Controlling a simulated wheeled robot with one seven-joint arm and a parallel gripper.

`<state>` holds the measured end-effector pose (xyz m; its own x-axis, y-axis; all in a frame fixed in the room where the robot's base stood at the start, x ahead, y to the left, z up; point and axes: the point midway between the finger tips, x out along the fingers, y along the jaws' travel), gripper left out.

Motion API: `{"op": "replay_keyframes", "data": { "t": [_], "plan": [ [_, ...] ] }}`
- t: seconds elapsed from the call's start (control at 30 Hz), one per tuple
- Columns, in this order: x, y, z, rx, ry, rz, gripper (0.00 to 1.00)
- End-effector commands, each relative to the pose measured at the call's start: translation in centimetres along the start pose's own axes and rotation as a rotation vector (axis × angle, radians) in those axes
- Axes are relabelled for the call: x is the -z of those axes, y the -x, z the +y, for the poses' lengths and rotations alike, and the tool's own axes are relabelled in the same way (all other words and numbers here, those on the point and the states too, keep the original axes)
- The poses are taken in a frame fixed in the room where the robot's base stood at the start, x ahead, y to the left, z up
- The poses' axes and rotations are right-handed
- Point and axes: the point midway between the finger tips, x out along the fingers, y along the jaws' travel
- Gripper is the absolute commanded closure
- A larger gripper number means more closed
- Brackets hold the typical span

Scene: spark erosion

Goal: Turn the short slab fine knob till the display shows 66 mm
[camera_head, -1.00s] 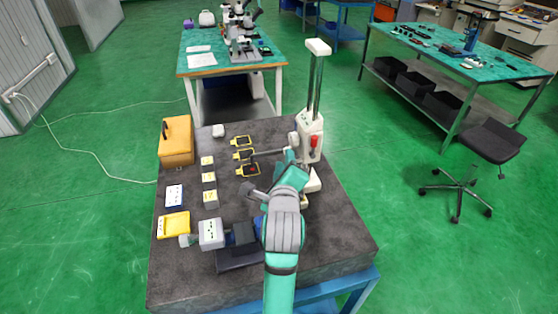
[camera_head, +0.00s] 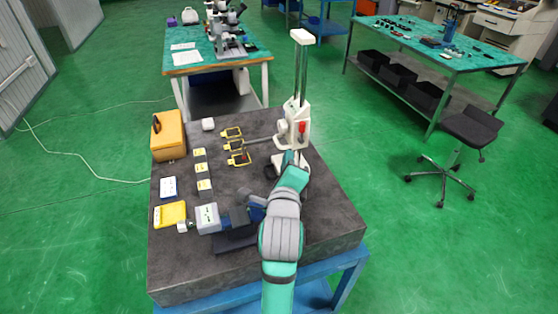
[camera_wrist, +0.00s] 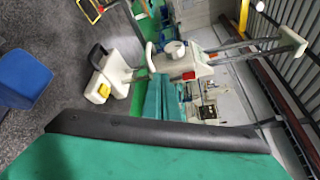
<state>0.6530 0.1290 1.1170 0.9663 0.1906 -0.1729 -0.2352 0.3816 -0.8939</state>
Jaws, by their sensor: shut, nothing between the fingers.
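A tall white column instrument (camera_head: 297,128) with two rails and a red part stands at the back right of the dark table; the wrist view shows it sideways (camera_wrist: 172,58). I cannot make out which part is the fine knob, and no display figure is readable. A round white part (camera_head: 282,126) sits at its left side. My arm rises from the bottom of the head view and covers the instrument's lower front.
An orange case (camera_head: 168,143) stands at the left. A grey-and-blue device (camera_head: 207,218) sits left of my arm. A chair (camera_head: 470,130) stands right.

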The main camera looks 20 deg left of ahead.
Motion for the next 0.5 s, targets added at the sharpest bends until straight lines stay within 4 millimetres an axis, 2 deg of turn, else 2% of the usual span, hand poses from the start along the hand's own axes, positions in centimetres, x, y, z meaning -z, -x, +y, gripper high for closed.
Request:
{"op": "replay_keyframes", "data": {
  "t": [0.1, 0.2, 0.3, 0.4, 0.5],
  "plan": [
    [3.9, -0.2, -3.1, 0.139, 0.249, 0.121, 1.00],
    [7.0, 0.4, -6.2, 0.259, 0.540, 0.263, 1.00],
    [9.2, 1.6, -9.1, 0.349, 0.851, 0.418, 1.00],
    [10.3, 3.2, -11.4, 0.410, 1.178, 0.583, 1.00],
    [10.5, 4.7, -13.1, 0.439, 1.517, 0.754, 1.00]
  ]
}}
